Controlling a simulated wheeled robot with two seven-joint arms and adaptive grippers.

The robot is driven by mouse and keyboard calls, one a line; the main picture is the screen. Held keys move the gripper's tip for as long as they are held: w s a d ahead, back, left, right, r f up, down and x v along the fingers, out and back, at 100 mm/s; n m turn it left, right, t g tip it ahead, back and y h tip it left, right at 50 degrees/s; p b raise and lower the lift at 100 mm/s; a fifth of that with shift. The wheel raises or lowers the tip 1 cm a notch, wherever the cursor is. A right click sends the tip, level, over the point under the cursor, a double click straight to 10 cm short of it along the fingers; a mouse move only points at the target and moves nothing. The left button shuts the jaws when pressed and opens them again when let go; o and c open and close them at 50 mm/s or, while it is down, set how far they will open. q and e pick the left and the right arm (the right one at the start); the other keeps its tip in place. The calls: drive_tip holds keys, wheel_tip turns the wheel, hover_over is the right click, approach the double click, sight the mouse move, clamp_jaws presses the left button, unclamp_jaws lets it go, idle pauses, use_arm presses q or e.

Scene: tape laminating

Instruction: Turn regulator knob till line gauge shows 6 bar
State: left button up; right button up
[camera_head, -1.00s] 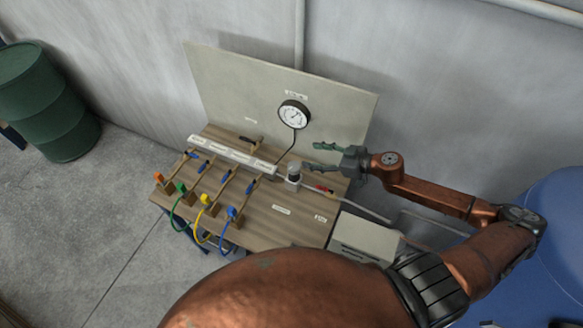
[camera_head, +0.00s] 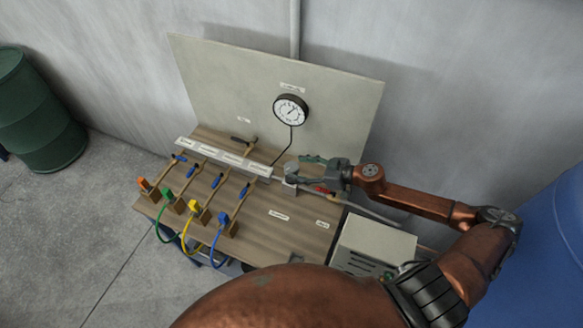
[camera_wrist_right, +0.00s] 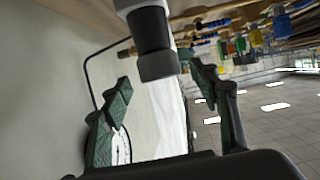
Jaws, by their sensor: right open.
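The round white line gauge (camera_head: 290,109) with a black rim is on the upright panel. Its needle is visible, but its numbers are too small to read. The gauge also shows in the right wrist view (camera_wrist_right: 122,150), partly behind a finger. The regulator, at the board's back right, is partly hidden by my right gripper (camera_head: 299,170) in the head view. In the right wrist view its dark knob (camera_wrist_right: 158,65) lies just beyond the gap of my open right gripper (camera_wrist_right: 160,95); I cannot tell whether a finger touches it. My left gripper is not in view.
Several valves with coloured hoses (camera_head: 222,219) line the board's left front. A white labelled manifold strip (camera_head: 222,156) lies behind them. A grey box (camera_head: 374,243) stands right of the board, below my right arm. A green barrel (camera_head: 40,125) stands far left.

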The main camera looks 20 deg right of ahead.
sight(297, 167)
drive_tip(key=shift+x, duration=1.9)
drive_tip(key=shift+c, duration=0.4)
drive_tip(key=c, duration=1.1)
drive_tip(key=shift+n+g+y, duration=1.4)
drive_tip(key=shift+n+g, duration=0.4)
drive_tip(key=shift+n, duration=0.2)
drive_tip(key=o, duration=1.2)
drive_tip(key=v, duration=1.2)
drive_tip(key=shift+s, duration=0.1)
